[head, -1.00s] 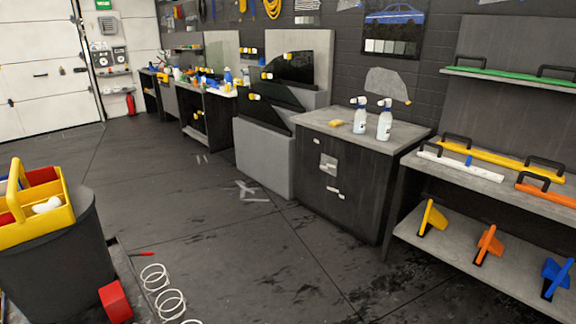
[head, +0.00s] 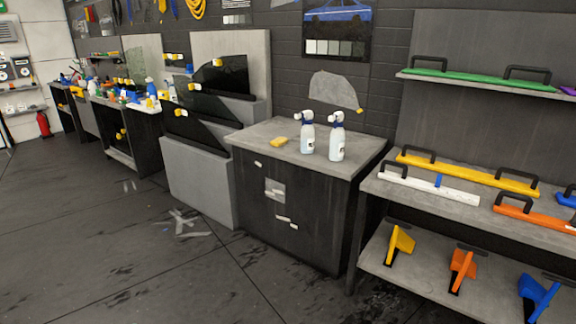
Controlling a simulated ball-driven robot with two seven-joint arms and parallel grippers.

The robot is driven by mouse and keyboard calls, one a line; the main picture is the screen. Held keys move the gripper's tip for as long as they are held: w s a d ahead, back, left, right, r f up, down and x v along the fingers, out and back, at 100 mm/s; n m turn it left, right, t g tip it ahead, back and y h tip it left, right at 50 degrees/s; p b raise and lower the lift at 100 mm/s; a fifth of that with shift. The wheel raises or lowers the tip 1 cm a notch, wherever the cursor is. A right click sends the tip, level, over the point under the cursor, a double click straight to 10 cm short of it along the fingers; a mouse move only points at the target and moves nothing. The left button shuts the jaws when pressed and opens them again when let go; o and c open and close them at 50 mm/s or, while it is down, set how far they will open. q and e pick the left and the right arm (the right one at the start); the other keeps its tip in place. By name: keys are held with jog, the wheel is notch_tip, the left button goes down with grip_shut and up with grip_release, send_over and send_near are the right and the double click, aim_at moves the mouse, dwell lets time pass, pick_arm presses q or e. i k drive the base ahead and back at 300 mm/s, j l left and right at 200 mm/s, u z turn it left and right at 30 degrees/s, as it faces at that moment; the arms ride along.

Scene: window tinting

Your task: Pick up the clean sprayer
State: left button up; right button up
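Two white spray bottles with blue-and-white trigger heads stand upright side by side on the grey top of a dark cabinet (head: 290,215) in the head view. The left sprayer (head: 308,138) is slightly farther back than the right sprayer (head: 337,144). They look alike, and I cannot tell which is the clean one. A yellow sponge (head: 278,142) lies to their left on the same top. Neither of my grippers is in view.
A shelf (head: 385,185) with squeegees and scrapers stands right of the cabinet. Panels of dark glass (head: 215,110) lean in a grey stand (head: 195,180) to its left. A cluttered bench is farther left. The dark floor (head: 110,245) in front is clear.

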aim_at(307, 138)
jog(key=i+z, duration=0.2)
jog(key=i, duration=0.35)
jog(key=i+z, duration=0.25)
jog(key=i, duration=0.3)
jog(key=i+j+z, duration=0.2)
jog(key=i, duration=0.35)
jog(key=i+l, duration=0.1)
jog(key=i, duration=0.3)
jog(key=i+l+u, duration=0.1)
jog(key=i, duration=0.3)
jog(key=i+l+u, duration=0.1)
jog(key=i, duration=0.3)
jog(key=i+l+u, duration=0.3)
jog(key=i, duration=0.25)
jog(key=i+l, duration=0.05)
jog(key=l, duration=0.05)
